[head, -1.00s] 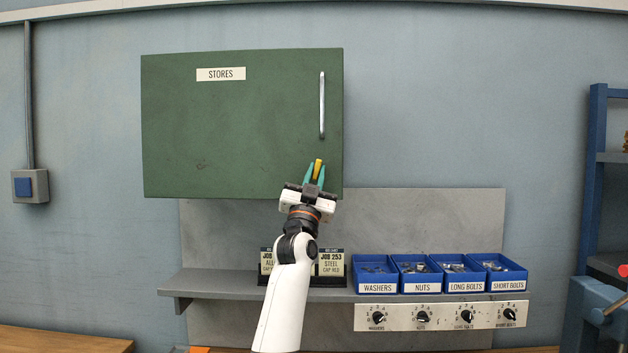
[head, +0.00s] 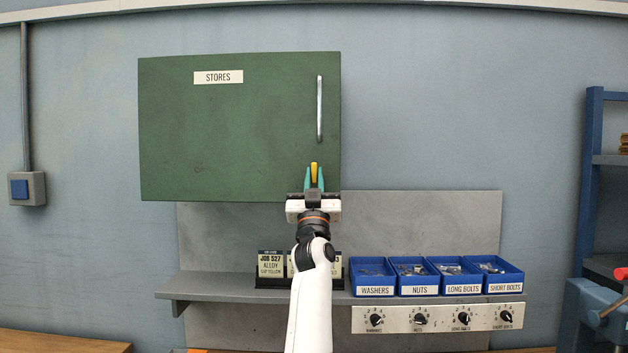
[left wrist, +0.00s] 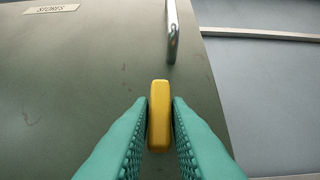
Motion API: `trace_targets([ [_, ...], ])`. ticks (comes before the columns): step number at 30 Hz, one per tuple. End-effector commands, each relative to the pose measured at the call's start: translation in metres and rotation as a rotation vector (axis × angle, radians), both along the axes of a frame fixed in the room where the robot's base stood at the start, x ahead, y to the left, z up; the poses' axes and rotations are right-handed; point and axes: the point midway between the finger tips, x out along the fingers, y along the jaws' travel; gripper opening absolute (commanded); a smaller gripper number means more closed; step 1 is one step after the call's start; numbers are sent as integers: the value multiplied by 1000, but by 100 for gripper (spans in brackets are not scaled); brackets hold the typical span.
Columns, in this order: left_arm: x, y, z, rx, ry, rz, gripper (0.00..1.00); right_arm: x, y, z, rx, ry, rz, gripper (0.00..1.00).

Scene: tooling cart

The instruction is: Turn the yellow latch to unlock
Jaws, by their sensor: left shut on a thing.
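The yellow latch (head: 314,171) is on the lower right of the green cabinet door (head: 230,130) marked STORES. It stands upright in the head view and also shows upright in the left wrist view (left wrist: 159,115). My left gripper (head: 314,180) is shut on the latch. Its two green fingers lie on either side of the latch in the left wrist view (left wrist: 159,128). The cabinet door is closed. The latch's base is hidden behind the fingers. My right gripper is not in view.
A metal bar handle (head: 320,109) is on the door above the latch. Below, a grey shelf (head: 215,284) holds job cards (head: 270,265) and several blue bins (head: 374,277). A knob panel (head: 437,318) is under the bins.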

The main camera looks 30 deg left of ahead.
Motion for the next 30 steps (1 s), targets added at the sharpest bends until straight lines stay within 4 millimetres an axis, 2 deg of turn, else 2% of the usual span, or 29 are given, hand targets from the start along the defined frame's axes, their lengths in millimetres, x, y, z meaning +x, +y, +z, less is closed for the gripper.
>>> trace_targets([
  [1,-1,0,2,1,-4,0,0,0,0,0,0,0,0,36],
  [2,-1,0,2,1,-4,0,21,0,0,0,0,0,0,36],
  [4,-1,0,2,1,-4,0,32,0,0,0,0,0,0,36],
  [5,-1,0,2,1,-4,0,35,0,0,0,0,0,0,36],
  [16,-4,-3,-6,1,-2,-1,35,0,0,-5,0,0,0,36],
  [30,-58,-37,-71,0,-4,-1,35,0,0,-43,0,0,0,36],
])
